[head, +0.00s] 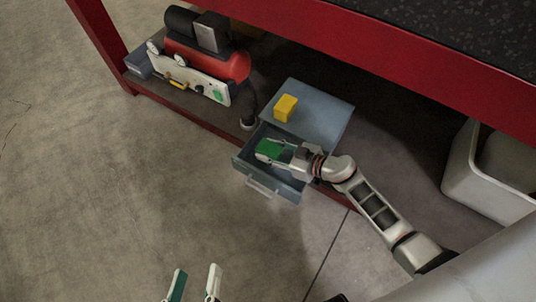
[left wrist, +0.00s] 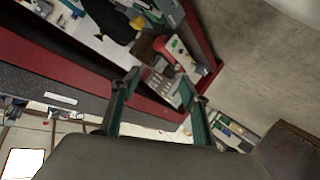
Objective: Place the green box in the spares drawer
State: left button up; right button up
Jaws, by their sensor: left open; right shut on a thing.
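The spares drawer (head: 262,188) is a grey-blue drawer pulled out of a low cabinet under the red bench, in the head view. The green box (head: 270,148) is between the fingers of my right gripper (head: 268,156), over the inside of the drawer. My right gripper is shut on it. I cannot tell whether the box touches the drawer floor. My left gripper (head: 193,284) is open and empty at the bottom of the head view, over bare floor. Its open fingers also show in the left wrist view (left wrist: 160,90).
A yellow block (head: 285,107) lies on top of the cabinet (head: 318,115). A red compressor (head: 207,62) stands on the bench's lower shelf at the left. A white bin (head: 480,180) stands at the right. The floor in front of the drawer is clear.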

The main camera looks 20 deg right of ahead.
jog(key=f, duration=0.1)
jog(key=s+f+b, duration=0.1)
jog(key=f, duration=0.1)
jog(key=shift+w+f, duration=0.1)
jog(key=shift+f, duration=0.3)
jog(key=shift+w+b, duration=0.15)
jog(key=shift+b, duration=0.2)
jog(key=shift+w+r, duration=0.15)
jog(key=shift+r, duration=0.1)
jog(key=shift+f, duration=0.2)
jog(key=o, duration=1.2)
pick_arm(q)
jog(key=d+n, duration=0.2)
jog(key=shift+s+f+n, duration=0.2)
jog(key=shift+s+n, duration=0.1)
jog(key=shift+n, duration=0.1)
pick_arm(e)
jog(key=shift+o, duration=0.2)
